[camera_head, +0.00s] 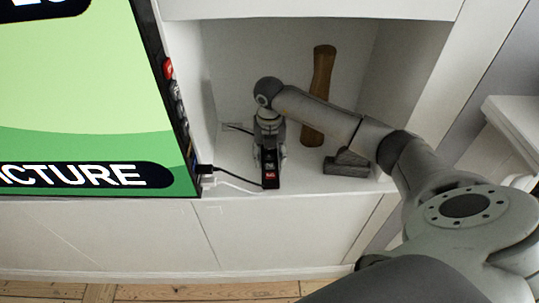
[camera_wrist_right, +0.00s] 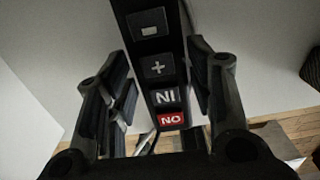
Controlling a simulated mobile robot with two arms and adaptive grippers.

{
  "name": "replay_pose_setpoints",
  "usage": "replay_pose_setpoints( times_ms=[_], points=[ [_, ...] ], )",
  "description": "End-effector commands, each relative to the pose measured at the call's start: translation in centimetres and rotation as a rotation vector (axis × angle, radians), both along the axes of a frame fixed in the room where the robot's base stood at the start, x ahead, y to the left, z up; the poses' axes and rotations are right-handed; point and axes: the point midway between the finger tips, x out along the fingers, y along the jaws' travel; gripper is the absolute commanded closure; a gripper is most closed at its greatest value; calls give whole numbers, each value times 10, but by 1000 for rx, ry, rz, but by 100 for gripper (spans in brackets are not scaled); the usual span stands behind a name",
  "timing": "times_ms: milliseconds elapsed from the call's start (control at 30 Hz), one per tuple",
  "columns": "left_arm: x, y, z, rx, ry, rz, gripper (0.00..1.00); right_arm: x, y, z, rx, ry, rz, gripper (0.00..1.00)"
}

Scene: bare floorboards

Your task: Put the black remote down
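In the right wrist view the remote (camera_wrist_right: 157,68) runs lengthwise between the fingers. My right gripper (camera_head: 268,152) reaches down into the niche; its fingers (camera_wrist_right: 158,85) lie along both sides of the remote, apparently shut on it. The remote is at or close to the niche floor; I cannot tell whether it touches. My left gripper is not in view.
A brown wooden cylinder (camera_head: 319,90) leans at the back of the niche, behind my arm. A dark grey block (camera_head: 346,163) sits to the right. A screen (camera_head: 85,95) stands at left, with cables (camera_head: 232,177) crossing towards the remote. The niche floor between remote and block has free room.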

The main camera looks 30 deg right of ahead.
Motion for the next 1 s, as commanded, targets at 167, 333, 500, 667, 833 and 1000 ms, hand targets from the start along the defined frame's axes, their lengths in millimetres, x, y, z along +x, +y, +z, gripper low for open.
replay_pose_setpoints(
  times_ms=[167, 333, 500, 667, 833, 1000],
  points=[
    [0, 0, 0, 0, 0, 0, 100, 0, 0, 1, 0, 0, -1, 34],
    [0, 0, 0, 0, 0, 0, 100, 0, 0, 1, 0, 0, -1, 34],
    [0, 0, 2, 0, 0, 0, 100, 1, 0, 6, 0, -2, 0, 34],
    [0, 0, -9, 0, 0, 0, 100, 2, -1, 31, -1, -8, 1, 34],
    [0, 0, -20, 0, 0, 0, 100, 2, -1, 69, -1, -7, 0, 34],
    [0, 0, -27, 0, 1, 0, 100, 1, 0, 101, 0, -5, 1, 34]
  ],
)
